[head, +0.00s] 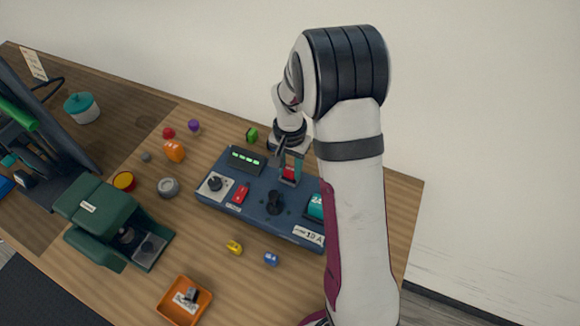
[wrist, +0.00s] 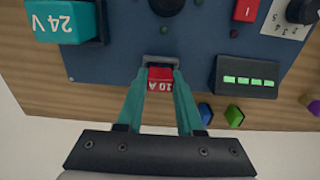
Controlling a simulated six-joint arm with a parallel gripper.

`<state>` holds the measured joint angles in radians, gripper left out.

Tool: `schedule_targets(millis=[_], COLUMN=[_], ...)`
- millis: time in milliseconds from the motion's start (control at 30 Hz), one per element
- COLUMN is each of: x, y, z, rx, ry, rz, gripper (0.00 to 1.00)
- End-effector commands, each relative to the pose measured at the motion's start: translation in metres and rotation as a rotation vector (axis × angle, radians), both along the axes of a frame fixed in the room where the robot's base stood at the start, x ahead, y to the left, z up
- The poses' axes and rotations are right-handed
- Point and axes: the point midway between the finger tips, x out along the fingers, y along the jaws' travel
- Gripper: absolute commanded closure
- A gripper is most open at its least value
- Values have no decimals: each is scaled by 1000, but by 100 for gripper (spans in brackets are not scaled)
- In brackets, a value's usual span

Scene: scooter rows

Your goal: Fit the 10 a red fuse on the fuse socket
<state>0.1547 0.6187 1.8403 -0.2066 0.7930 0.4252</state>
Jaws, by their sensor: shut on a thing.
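The red fuse marked 10 A (wrist: 160,86) is between the two teal fingers of my gripper (wrist: 160,82), which is shut on it. The fuse socket (wrist: 161,59) shows as a grey rim on the blue panel, right at the fuse's far end. The fuse covers most of the socket, so I cannot tell how deep it sits. In the head view the red fuse (head: 289,173) is at the panel's back edge, with my gripper (head: 290,165) reaching down over it.
The blue panel (head: 250,206) carries a black knob (head: 274,203), a red switch (head: 240,193), a green-lit display (head: 246,160) and a teal 24 V block (head: 316,206). Yellow (head: 234,247) and blue (head: 271,258) pieces lie in front. An orange tray (head: 184,301) stands nearer.

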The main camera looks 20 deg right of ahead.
Motion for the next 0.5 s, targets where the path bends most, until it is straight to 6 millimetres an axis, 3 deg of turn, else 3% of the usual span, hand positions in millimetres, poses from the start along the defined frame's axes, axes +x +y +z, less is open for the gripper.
schedule_targets(millis=[367, 400, 500], x=[0, 0, 0], y=[0, 0, 0], z=[-6, -7, -7], rx=[0, 0, 0], ry=[0, 0, 0], rz=[0, 0, 0], gripper=[100, 62, 44])
